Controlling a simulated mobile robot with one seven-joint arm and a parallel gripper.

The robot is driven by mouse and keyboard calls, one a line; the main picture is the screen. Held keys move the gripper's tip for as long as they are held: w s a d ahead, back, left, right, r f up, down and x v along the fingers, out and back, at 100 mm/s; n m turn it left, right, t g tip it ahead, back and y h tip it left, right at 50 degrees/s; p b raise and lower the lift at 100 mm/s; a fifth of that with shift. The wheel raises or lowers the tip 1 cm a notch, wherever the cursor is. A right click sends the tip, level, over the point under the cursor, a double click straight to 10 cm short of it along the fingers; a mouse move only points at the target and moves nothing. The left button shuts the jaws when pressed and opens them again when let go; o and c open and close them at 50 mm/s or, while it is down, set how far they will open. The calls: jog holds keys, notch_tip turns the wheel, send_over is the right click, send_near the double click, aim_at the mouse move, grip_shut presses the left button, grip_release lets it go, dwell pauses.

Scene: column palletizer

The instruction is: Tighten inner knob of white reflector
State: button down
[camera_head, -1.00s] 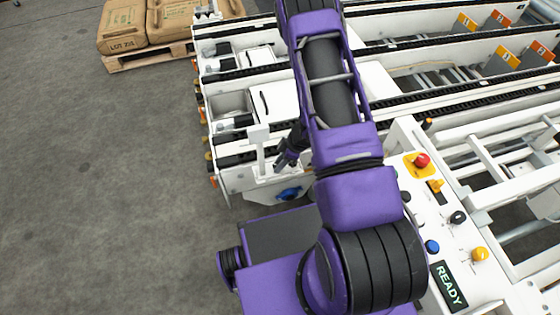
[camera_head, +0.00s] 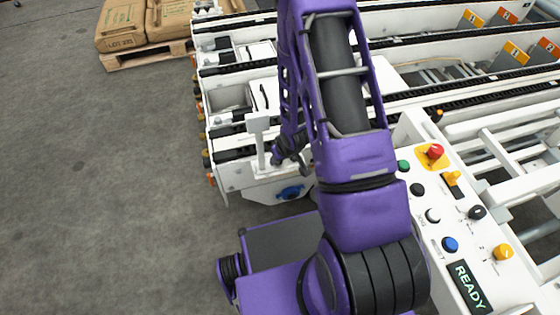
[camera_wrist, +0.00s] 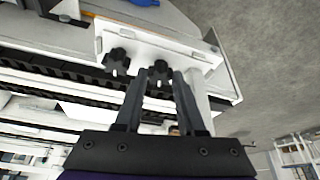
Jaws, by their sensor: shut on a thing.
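The white reflector (camera_head: 258,124) stands on a post at the near left corner of the conveyor frame. In the wrist view its white bracket (camera_wrist: 140,42) carries two black star knobs. One knob (camera_wrist: 159,72) sits between the fingertips of my gripper (camera_wrist: 160,82), which is shut on it. The other knob (camera_wrist: 117,60) is to the left, clear of the fingers. In the head view my gripper (camera_head: 279,156) is just right of the reflector post, partly hidden by my arm, and the knobs cannot be made out.
White conveyor rails with black chains (camera_head: 240,70) run behind my arm. A control panel (camera_head: 455,225) with coloured buttons and a READY display is at the right. Sacks on a pallet (camera_head: 150,55) stand at the back left. The grey floor (camera_head: 90,200) at left is clear.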

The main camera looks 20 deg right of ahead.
jog(key=shift+a+m+h+b, duration=0.15)
jog(key=shift+m+h+b, duration=0.25)
jog(key=shift+m, duration=0.7)
jog(key=c, duration=0.5)
grip_release()
